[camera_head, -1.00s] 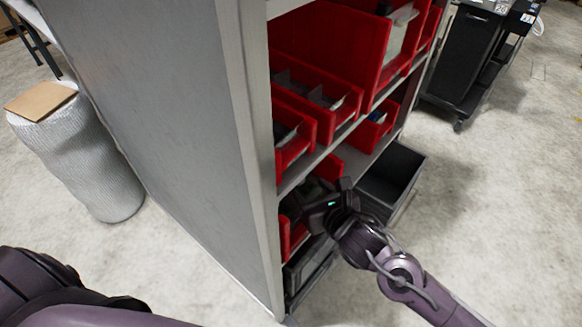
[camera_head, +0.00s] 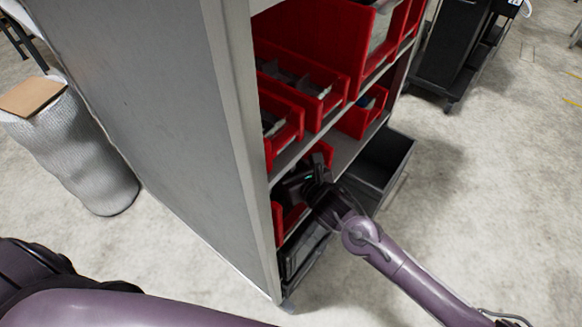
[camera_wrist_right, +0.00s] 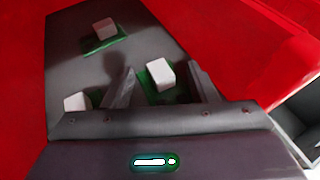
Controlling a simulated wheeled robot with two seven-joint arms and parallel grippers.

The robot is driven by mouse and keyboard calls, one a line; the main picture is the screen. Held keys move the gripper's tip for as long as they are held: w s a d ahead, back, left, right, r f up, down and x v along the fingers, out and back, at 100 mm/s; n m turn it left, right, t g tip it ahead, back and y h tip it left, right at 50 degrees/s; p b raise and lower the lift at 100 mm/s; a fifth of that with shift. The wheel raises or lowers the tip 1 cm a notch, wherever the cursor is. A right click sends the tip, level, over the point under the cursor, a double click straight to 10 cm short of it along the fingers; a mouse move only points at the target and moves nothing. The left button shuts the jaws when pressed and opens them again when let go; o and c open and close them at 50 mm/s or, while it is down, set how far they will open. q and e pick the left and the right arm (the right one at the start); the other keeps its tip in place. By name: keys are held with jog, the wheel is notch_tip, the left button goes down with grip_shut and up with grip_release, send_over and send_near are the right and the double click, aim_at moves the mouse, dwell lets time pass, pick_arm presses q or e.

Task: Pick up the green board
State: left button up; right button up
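In the right wrist view, a green board (camera_wrist_right: 151,87) carrying a white block lies in a red bin (camera_wrist_right: 235,50). It sits between the two spread fingers of my right gripper (camera_wrist_right: 161,85), and I see no clear contact with them. A second green board (camera_wrist_right: 101,46) with a white block lies farther in. Another white block (camera_wrist_right: 76,102) is partly hidden at the left. In the head view my right gripper (camera_head: 297,187) reaches into a red bin on the lower shelf, with its fingertips hidden. My left gripper is out of view; only my left arm shows.
The grey shelf unit (camera_head: 150,120) has red bins (camera_head: 325,35) above my right gripper, close to the arm. A dark open crate (camera_head: 385,165) sits right of it. A wrapped roll (camera_head: 75,160) stands left.

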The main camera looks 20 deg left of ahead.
grip_shut()
